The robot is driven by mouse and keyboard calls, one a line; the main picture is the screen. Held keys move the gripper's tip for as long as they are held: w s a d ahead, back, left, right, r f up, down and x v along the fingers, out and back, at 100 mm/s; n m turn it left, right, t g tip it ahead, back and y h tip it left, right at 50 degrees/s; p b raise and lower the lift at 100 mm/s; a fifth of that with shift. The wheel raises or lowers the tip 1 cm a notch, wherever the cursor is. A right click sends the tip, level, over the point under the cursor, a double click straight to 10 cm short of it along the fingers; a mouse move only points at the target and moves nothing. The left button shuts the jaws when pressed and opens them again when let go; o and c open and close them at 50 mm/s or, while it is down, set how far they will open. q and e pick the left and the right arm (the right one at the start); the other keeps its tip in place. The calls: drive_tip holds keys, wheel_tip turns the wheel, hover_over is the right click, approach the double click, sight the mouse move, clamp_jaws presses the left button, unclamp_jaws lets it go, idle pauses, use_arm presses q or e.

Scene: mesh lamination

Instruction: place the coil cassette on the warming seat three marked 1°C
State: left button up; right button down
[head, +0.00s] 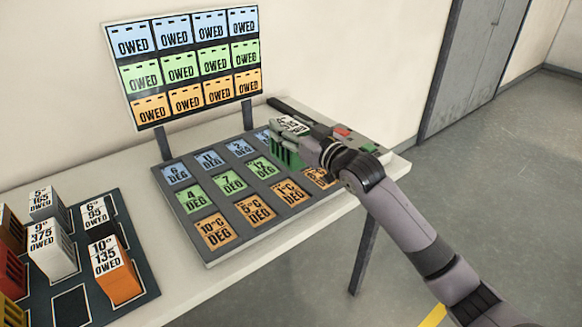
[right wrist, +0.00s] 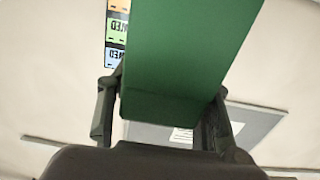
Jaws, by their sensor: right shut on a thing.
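My right gripper (head: 318,150) is shut on a green coil cassette (head: 284,155) with a white top label, held over the back right part of the grey warming tray (head: 232,250). The cassette's green face (right wrist: 190,60) fills the middle of the right wrist view, between the two fingers (right wrist: 162,112). The tray has rows of blue, green and orange seat labels. The third orange label (head: 291,193) reads as °C DEG, but its digit is unclear. The fourth orange label (head: 319,178) is partly covered by my arm. The cassette and gripper hide the back right seats. My left gripper is not in view.
A dark rack (head: 140,291) at the left holds several cassettes, including an orange one (head: 120,281), and has an empty slot (head: 72,306). A board of OWED cards (head: 192,62) stands behind the tray. A device with red and green parts (head: 342,131) sits at the table's right end.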

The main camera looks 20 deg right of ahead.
wheel_tip(320, 180, down, 11)
drive_tip(key=shift+r, duration=0.15)
idle(0.4)
drive_tip(key=c, duration=0.8)
unclamp_jaws()
drive_tip(key=shift+f, duration=0.3)
drive_tip(key=shift+r, duration=0.25)
drive_tip(key=v, duration=1.2)
drive_tip(key=shift+b, duration=0.4)
